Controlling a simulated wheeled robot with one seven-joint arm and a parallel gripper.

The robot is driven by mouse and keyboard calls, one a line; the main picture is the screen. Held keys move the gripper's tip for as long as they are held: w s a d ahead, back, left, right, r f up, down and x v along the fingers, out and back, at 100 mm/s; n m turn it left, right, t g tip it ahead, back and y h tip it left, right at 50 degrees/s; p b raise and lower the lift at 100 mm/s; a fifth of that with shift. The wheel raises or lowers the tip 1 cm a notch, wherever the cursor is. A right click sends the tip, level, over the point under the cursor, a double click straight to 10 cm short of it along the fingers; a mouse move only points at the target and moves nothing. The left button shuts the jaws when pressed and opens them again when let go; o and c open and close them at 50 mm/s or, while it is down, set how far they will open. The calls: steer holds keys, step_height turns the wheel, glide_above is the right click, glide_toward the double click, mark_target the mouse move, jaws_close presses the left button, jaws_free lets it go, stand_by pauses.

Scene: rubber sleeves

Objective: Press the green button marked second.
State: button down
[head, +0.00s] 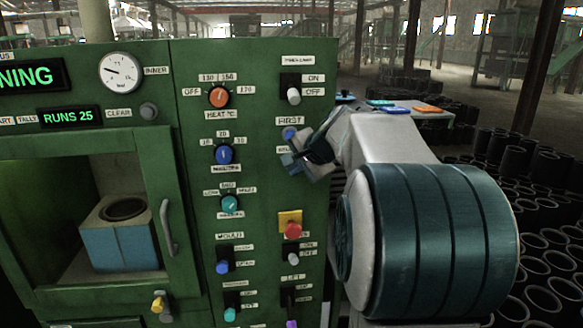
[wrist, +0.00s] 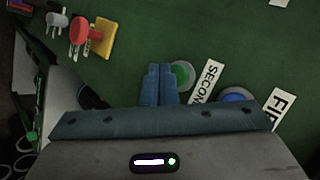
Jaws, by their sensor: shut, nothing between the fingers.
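The green button (wrist: 183,75) sits on the green panel, beside the white label reading SECOND (wrist: 208,80) in the wrist view. My gripper (wrist: 158,72) is shut and empty. Its blue fingertips lie just left of the green button in that view and overlap its edge; I cannot tell whether they touch it.
A red mushroom button on a yellow plate (head: 291,229) is below my gripper. A lamp switch (head: 293,95) is above. Several knobs, such as the orange heat knob (head: 218,97), are to the left. Stacked black sleeves (head: 545,250) stand at right.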

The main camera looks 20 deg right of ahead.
steer(key=shift+s+a+b, duration=0.2)
steer(key=shift+s+b, duration=0.2)
steer(key=shift+s, duration=0.4)
steer(key=shift+s+a+b, duration=0.25)
steer(key=shift+s+b, duration=0.15)
steer(key=shift+s, duration=0.4)
steer(key=shift+s+a+b, duration=0.2)
steer(key=shift+s+b, duration=0.2)
steer(key=shift+s, duration=0.4)
steer(key=s+a+f+n+g, duration=0.4)
steer(key=s+a+f+n, duration=0.3)
steer(key=s+a+f, duration=0.4)
steer(key=s+a+f+n+g, duration=0.1)
steer(key=s+a+f+n, duration=0.1)
steer(key=s, duration=0.4)
steer(key=s+a+f+n+g+h, duration=0.1)
steer(key=s+a+f+n, duration=0.1)
steer(key=s+f+n, duration=0.3)
steer(key=shift+s+a+f+g, duration=0.35)
steer(key=shift+s+f+g, duration=0.05)
steer(key=shift+s+f, duration=0.3)
